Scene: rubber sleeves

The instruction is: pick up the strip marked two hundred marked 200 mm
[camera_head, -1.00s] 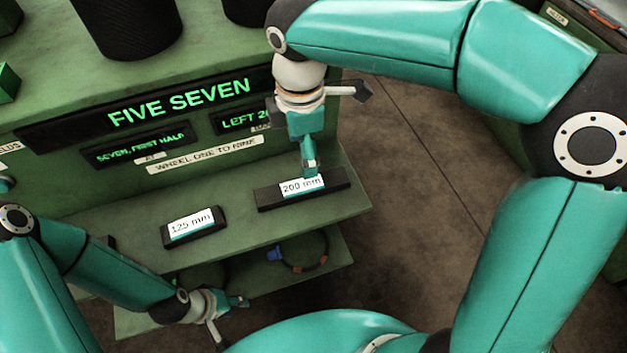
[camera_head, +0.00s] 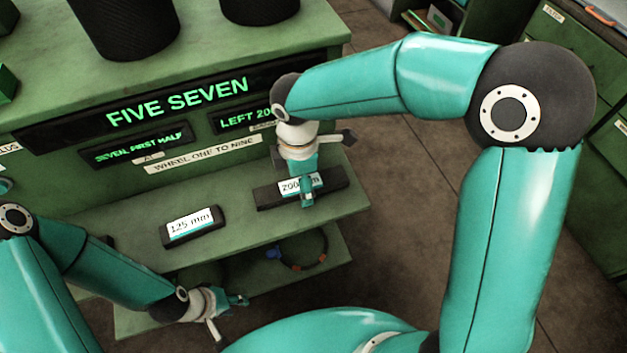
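The strip marked 200 mm (camera_head: 333,178) is a long dark bar with a white label. It lies on the upper green shelf (camera_head: 250,218). My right gripper (camera_head: 307,200) points down at the strip's middle and covers part of its label. I cannot tell whether its fingers touch or grip the strip, or how far apart they are. A shorter dark strip marked 125 mm (camera_head: 192,226) lies to the left on the same shelf. My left gripper (camera_head: 240,300) is low, in front of the lower shelf, away from both strips. Its fingers are too small to judge.
A dark ring with orange and blue parts (camera_head: 303,266) lies on the lower shelf. Lit green text panels (camera_head: 178,102) stand behind the shelf. A black cylinder (camera_head: 124,25) is on the top surface. Bare floor (camera_head: 410,200) lies to the right.

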